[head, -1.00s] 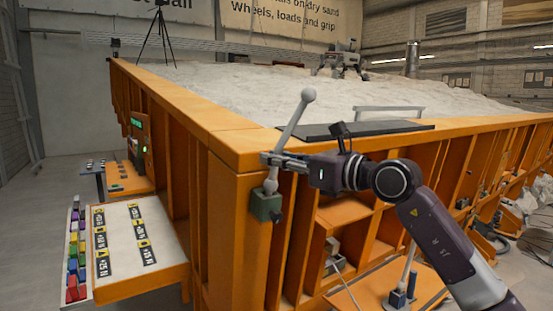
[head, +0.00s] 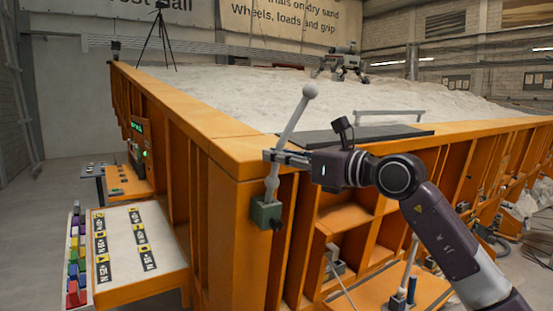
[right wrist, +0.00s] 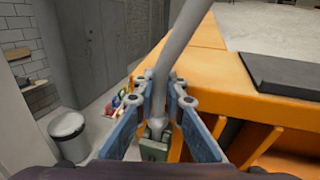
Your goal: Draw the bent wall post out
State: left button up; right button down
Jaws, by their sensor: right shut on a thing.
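The bent wall post (head: 291,122) is a grey rod with a ball on its upper end. It leans to the right above the orange wall's near corner. Its lower end goes down to a green socket block (head: 266,213) on the wall's face. I cannot tell how deep it sits there. My right gripper (head: 271,157) is shut on the post below its bend. In the right wrist view the fingers (right wrist: 160,104) stand on both sides of the post (right wrist: 177,48), with the green block (right wrist: 154,150) below. My left gripper is out of view.
The orange sandbed wall (head: 212,135) runs away to the left and right. A black plate (head: 355,135) and a grey rail (head: 390,113) lie close behind the gripper. A labelled side table (head: 125,285) stands at left. The air above the corner is clear.

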aim_at(280, 139)
jog(key=shift+r, duration=0.25)
jog(key=shift+s+d+r+p, duration=0.15)
jog(key=shift+r+p, duration=0.25)
jog(key=shift+r, duration=0.35)
jog(key=shift+s+d+r+p, duration=0.1)
jog(key=shift+r+p, duration=0.3)
jog(key=shift+r, duration=0.4)
jog(key=shift+s+d+r+p, duration=0.1)
jog(key=shift+s+r+p, duration=0.1)
jog(key=shift+r+p, duration=0.85)
jog(key=shift+r+b, duration=0.3)
jog(key=shift+b, duration=0.1)
